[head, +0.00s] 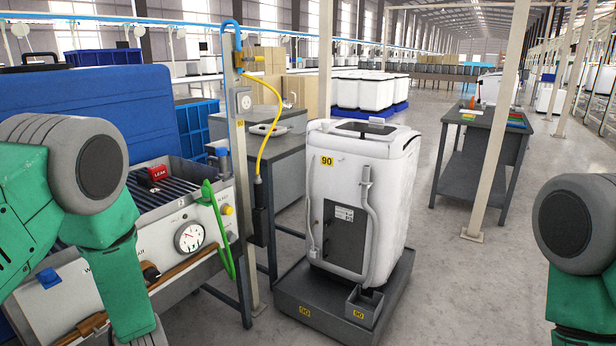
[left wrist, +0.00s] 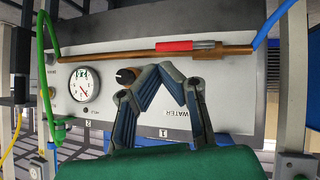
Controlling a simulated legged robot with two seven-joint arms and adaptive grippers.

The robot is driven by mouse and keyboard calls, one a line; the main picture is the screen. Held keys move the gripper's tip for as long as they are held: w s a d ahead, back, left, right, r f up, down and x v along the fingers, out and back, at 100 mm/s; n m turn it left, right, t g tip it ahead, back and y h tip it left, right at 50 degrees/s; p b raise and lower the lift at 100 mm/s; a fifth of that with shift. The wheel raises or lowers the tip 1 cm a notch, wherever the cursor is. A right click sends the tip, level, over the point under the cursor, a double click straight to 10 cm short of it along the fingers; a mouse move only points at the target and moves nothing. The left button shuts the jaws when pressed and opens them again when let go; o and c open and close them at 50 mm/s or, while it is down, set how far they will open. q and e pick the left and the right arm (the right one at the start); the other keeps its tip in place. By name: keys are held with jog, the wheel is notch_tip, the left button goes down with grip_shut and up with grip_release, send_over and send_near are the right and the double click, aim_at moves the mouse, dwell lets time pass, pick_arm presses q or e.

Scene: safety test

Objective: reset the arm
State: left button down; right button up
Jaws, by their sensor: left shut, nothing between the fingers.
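My left arm (head: 120,260), green with grey joints, comes in from the left of the head view and hangs down in front of the test bench; its gripper is out of that view. A round gauge (left wrist: 85,83) is left of the fingers. A copper pipe (left wrist: 130,56) with a red sleeve (left wrist: 188,45) runs above them in the picture. My right arm (head: 580,260) is at the right edge; its gripper is not seen.
The bench carries a red LEAK block (head: 158,173) and a green hose (head: 220,230). A white tank (head: 355,200) on a dark base (head: 320,300) stands right of it. A dark table (head: 490,130) is farther back. Bare floor (head: 470,270) lies between tank and right arm.

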pick_arm(q)
jog(key=s+d+f+m+g+h, duration=0.2)
jog(key=s+d+m, duration=0.2)
jog(key=s, duration=0.6)
jog(key=s+d+f+m+g+h, duration=0.2)
jog(key=s+d, duration=0.4)
jog(key=s, duration=0.5)
jog(key=s+d+f+m+g+h, duration=0.2)
jog(key=s+d+f+m+h, duration=0.1)
jog(key=s, duration=0.8)
jog(key=d+f+m, duration=0.1)
jog(key=d+m, duration=0.1)
jog(key=m, duration=0.1)
jog(key=shift+s+g, duration=0.25)
jog(key=shift+g, duration=0.15)
jog(key=shift+w+d, duration=0.1)
jog(key=shift+w, duration=0.05)
